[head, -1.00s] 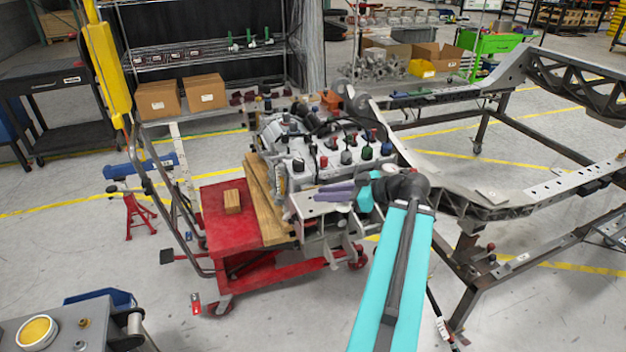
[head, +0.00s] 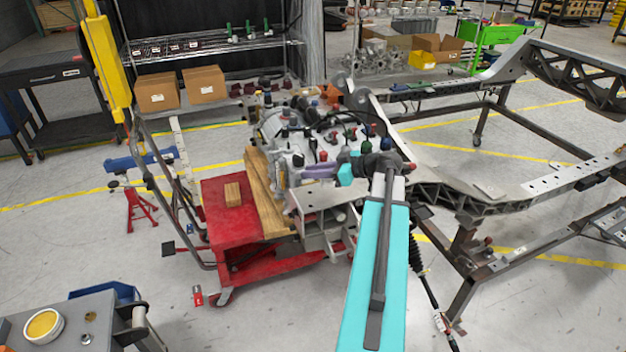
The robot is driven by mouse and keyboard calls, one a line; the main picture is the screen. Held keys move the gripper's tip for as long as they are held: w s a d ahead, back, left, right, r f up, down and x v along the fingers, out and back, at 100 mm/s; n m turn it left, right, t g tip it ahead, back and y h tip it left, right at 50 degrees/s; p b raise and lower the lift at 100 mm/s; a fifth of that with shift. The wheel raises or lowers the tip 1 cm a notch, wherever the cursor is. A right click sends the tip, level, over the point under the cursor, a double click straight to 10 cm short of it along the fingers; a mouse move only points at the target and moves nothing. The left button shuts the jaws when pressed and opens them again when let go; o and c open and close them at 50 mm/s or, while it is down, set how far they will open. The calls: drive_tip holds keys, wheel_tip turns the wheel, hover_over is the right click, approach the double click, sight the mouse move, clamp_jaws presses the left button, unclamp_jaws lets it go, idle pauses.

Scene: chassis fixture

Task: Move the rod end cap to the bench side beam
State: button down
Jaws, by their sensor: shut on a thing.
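My gripper (head: 306,173), with purple fingers on a turquoise wrist, reaches left over the front of the grey engine block. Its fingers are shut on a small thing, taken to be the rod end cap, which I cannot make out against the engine. A long grey perforated side beam (head: 566,178) runs along the chassis fixture at the right, well apart from my gripper. I cannot tell for certain that this is the bench side beam.
The engine (head: 290,125), with several coloured caps, stands on a red lift cart (head: 222,217) with wooden blocks. A rod with a black bellows (head: 416,256) hangs right of my arm. A grey workbench (head: 70,326) is at lower left.

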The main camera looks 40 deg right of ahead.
sight(314, 189)
drive_tip(key=shift+f, duration=0.1)
idle(0.3)
drive_tip(key=shift+f+p, duration=0.3)
drive_tip(key=shift+f, duration=1.35)
drive_tip(key=shift+f, duration=0.1)
drive_tip(key=c, duration=1.6)
unclamp_jaws()
drive_tip(key=shift+s, duration=0.1)
drive_tip(key=b+v, duration=0.1)
drive_tip(key=v, duration=1.1)
